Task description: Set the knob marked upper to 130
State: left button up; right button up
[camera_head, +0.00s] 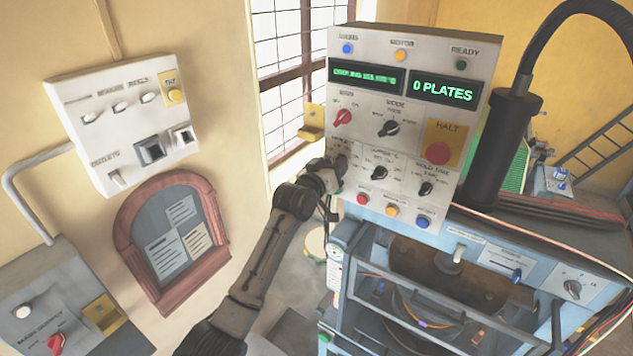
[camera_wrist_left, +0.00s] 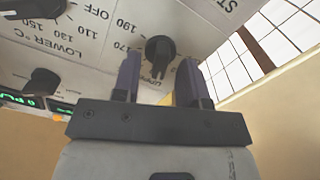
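The upper knob is a black knob (camera_wrist_left: 160,55) at the panel's left edge in the left wrist view, which shows the panel upside down. Marks 170 and 190 show beside it. Its pointer faces down in that picture, but the mark there is hidden by my gripper. My left gripper (camera_wrist_left: 160,83) is open, with one finger on each side of the knob; I cannot tell whether they touch it. My right gripper is not in view.
The lower knob (camera_head: 380,173) and hold time knob (camera_head: 426,188) sit close to the right. The red main knob (camera_head: 343,117) and mode knob (camera_head: 388,128) are above. A red halt button (camera_head: 438,153) is at right; coloured buttons (camera_head: 392,210) lie below.

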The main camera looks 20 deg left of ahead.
pick_arm(q)
jog(key=s+a+b, duration=0.2)
jog(key=s+b, duration=0.1)
jog(key=s, duration=1)
dwell(0.8)
dwell(0.6)
